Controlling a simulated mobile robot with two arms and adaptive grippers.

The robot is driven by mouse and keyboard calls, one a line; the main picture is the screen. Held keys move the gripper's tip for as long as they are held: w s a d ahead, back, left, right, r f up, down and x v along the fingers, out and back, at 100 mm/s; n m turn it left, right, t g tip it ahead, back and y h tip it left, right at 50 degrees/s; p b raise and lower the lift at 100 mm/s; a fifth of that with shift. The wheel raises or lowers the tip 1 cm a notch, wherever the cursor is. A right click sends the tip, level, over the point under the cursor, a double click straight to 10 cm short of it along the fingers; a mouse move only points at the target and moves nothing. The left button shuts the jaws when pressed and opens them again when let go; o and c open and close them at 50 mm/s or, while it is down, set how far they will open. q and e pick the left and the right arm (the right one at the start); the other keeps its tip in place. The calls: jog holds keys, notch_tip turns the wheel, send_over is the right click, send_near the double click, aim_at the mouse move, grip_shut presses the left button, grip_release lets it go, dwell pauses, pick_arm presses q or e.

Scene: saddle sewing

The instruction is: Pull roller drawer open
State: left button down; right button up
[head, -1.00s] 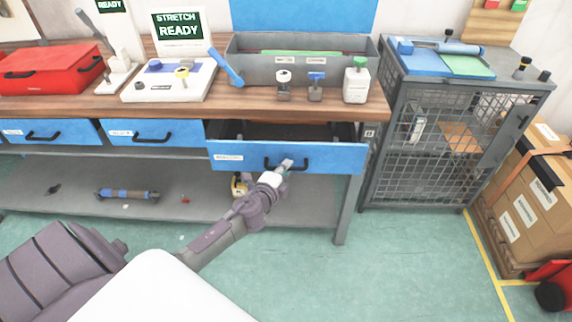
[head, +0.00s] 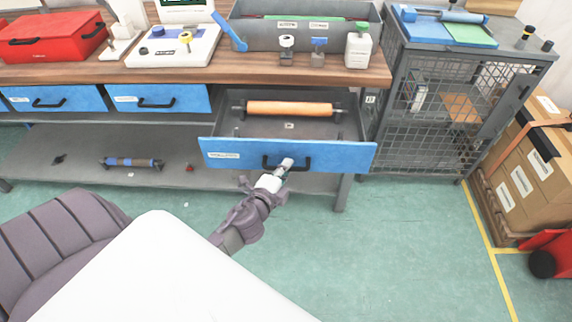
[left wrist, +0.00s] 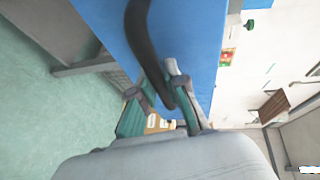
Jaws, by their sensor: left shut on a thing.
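The roller drawer (head: 230,153) is a blue-fronted drawer under the right part of the workbench, pulled well out. Inside it an orange-tan roller (head: 290,108) lies across the back part of the grey tray. Its black handle (head: 300,163) sits in the middle of the front. My left gripper (head: 284,166) is shut on this handle, in front of the drawer. In the left wrist view the dark curved handle (left wrist: 142,42) passes between the fingers of the gripper (left wrist: 182,100), against the blue front. My right gripper is not in view.
The workbench top (head: 210,72) carries a red toolbox (head: 52,38), a grey bin (head: 300,36) and small bottles. A wire cage cabinet (head: 440,95) stands close on the right. The green floor in front is clear.

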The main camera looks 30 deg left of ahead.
pick_arm(q)
jog(key=c, duration=1.2)
grip_release()
jog(key=shift+s, duration=0.25)
jog(key=v, duration=1.1)
jog(key=shift+s+r, duration=0.1)
jog(key=shift+s, duration=0.2)
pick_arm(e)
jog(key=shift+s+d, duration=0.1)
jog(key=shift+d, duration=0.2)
